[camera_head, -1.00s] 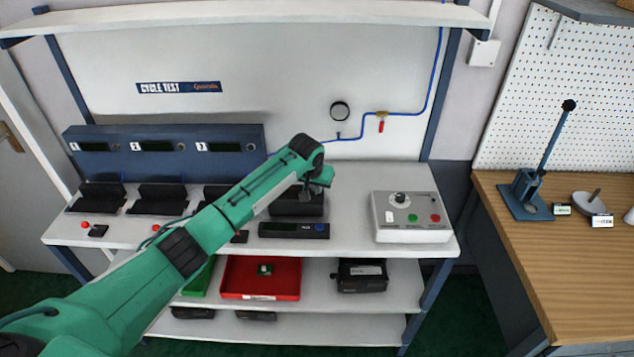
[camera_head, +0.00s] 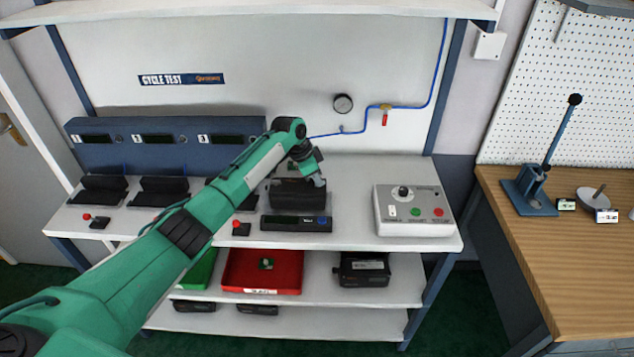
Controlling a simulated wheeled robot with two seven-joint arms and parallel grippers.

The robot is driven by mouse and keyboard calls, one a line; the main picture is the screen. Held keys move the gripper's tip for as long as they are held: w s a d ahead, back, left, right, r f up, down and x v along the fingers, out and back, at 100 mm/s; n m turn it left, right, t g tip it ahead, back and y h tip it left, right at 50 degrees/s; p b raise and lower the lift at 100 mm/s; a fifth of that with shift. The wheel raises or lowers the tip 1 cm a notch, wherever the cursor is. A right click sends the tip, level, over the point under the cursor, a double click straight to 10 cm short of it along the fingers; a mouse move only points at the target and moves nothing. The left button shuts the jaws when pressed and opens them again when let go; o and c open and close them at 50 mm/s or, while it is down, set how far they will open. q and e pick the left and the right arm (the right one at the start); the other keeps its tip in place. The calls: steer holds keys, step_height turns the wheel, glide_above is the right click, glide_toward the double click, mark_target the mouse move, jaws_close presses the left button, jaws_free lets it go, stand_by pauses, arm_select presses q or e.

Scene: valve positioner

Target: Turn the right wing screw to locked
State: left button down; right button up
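A black box-shaped device (camera_head: 298,196), perhaps the valve positioner, sits on the white bench top, partly hidden behind my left wrist. I cannot make out any wing screw on it at this size. My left arm reaches in from the lower left. My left gripper (camera_head: 317,180) points down at the upper right part of the black device. Whether it touches the device, and whether its fingers are open or shut, I cannot tell. My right gripper is not in view.
A dark unit with a small display (camera_head: 296,223) lies in front of the device. A grey control box (camera_head: 412,211) stands to the right, with free bench between. A blue hose (camera_head: 429,100) and gauge (camera_head: 343,103) are behind. A red tray (camera_head: 236,283) is on the shelf below.

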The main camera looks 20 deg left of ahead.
arm_select(q)
steer(key=shift+w+a+m+g+h+b, duration=0.15)
steer(key=shift+m+g+b, duration=0.15)
steer(key=shift+m+b, duration=0.5)
steer(key=shift+w+d+m+g+h+b, duration=0.15)
steer(key=shift+m+g+b, duration=0.25)
steer(key=shift+m, duration=0.6)
steer(key=shift+s+a+r, duration=0.1)
steer(key=c, duration=1.6)
jaws_free()
steer(key=b+v, duration=0.3)
steer(key=v, duration=1)
steer(key=shift+r, duration=0.35)
steer(key=shift+s+a, duration=0.1)
